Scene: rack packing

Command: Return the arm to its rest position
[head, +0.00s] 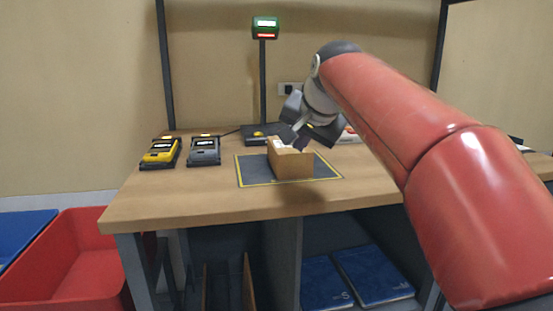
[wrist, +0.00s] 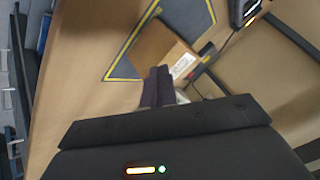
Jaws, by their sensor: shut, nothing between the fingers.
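My red arm (head: 400,110) reaches from the right over the wooden table (head: 200,203). My gripper (head: 301,143) is at the arm's end, just above or beside the back right of a brown cardboard box (head: 290,166). In the wrist view the gripper's dark fingers (wrist: 157,88) are together and empty, with the box (wrist: 155,52) just beyond them. I cannot tell whether the fingers touch the box. The box sits on a dark mat with a yellow border (head: 250,179) and carries a white label.
A yellow device (head: 160,153) and a grey device (head: 204,151) lie on the table's left. A post with a lit display (head: 265,28) stands behind. A red bin (head: 75,265) is at lower left. Blue binders (head: 373,271) lie on the shelf below. The table's front left is clear.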

